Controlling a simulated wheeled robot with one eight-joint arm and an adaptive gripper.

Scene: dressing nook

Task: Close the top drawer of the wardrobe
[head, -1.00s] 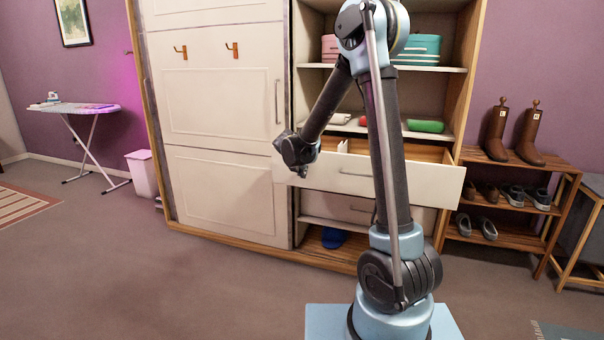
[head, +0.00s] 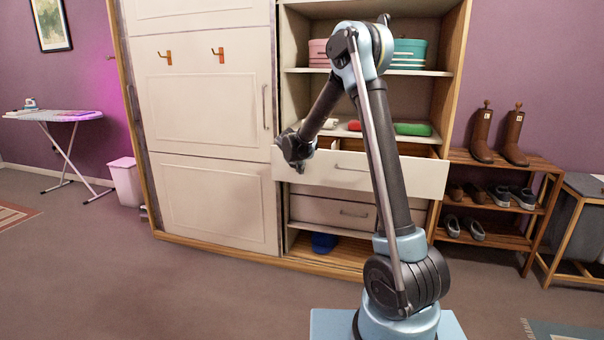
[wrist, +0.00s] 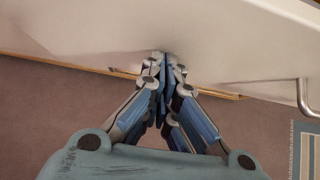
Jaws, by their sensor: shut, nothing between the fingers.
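The wardrobe (head: 205,110) has a pale sliding door on the left and open shelves on the right. Its top drawer (head: 400,178) is still partly pulled out, with some of the wooden inside showing above its pale front. My gripper (head: 299,168) is at the left end of that front, left of the drawer handle (head: 352,168). In the wrist view my gripper (wrist: 164,62) is shut and empty, with its fingertips at the pale drawer front (wrist: 220,45). They look in contact or very close. The handle (wrist: 306,100) is off to the right there.
A lower drawer (head: 335,209) looks shut, with a blue item (head: 323,242) beneath it. A shoe rack (head: 500,208) with boots and shoes stands at right. An ironing board (head: 60,116) and a white bin (head: 125,181) stand at left. The floor in front is clear.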

